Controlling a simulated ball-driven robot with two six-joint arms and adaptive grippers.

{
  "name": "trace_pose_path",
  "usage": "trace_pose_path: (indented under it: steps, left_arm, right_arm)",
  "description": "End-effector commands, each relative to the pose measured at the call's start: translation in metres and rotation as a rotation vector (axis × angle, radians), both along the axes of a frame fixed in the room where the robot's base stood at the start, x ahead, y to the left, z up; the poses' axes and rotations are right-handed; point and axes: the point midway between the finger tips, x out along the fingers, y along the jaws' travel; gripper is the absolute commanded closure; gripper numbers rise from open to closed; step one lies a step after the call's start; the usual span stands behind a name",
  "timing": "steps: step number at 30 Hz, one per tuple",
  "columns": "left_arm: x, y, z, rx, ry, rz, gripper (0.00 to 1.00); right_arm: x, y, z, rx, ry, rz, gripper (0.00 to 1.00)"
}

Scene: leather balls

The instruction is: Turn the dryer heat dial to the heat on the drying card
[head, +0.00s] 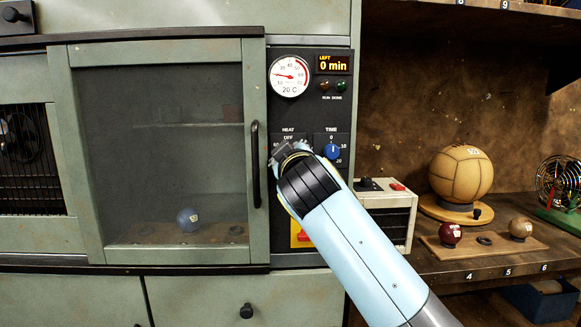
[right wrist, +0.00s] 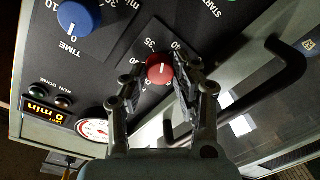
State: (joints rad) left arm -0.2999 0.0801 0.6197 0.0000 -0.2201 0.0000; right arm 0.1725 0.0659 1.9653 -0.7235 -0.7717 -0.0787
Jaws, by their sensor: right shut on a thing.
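The red heat dial (right wrist: 158,70) sits on the dark dryer panel (right wrist: 115,75), which appears upside down in the right wrist view. My right gripper (right wrist: 158,88) is shut on the dial, one finger on each side. A white mark shows on the dial and a 35 is printed beside it; the exact setting is hard to read. In the head view my right gripper (head: 285,150) covers the dial below the HEAT label. I cannot make out a drying card. My left gripper is not in view.
The blue time dial (head: 331,151) is beside my gripper. The gauge (head: 289,76) reads about 20 C and the display (head: 334,64) reads 0 min. The closed dryer door's handle (head: 255,164) is close on the left. A blue ball (head: 188,219) is inside.

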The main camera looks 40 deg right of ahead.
Motion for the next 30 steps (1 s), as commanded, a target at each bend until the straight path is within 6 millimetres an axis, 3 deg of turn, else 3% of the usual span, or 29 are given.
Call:
trace_pose_path:
  steps: [15,30]
  left_arm:
    - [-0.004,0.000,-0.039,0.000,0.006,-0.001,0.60]
    - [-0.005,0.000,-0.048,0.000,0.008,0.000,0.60]
  right_arm:
    - [0.000,0.000,-0.003,0.348,-0.215,0.000,1.00]
    - [0.000,0.000,0.000,0.459,-0.283,0.001,1.00]
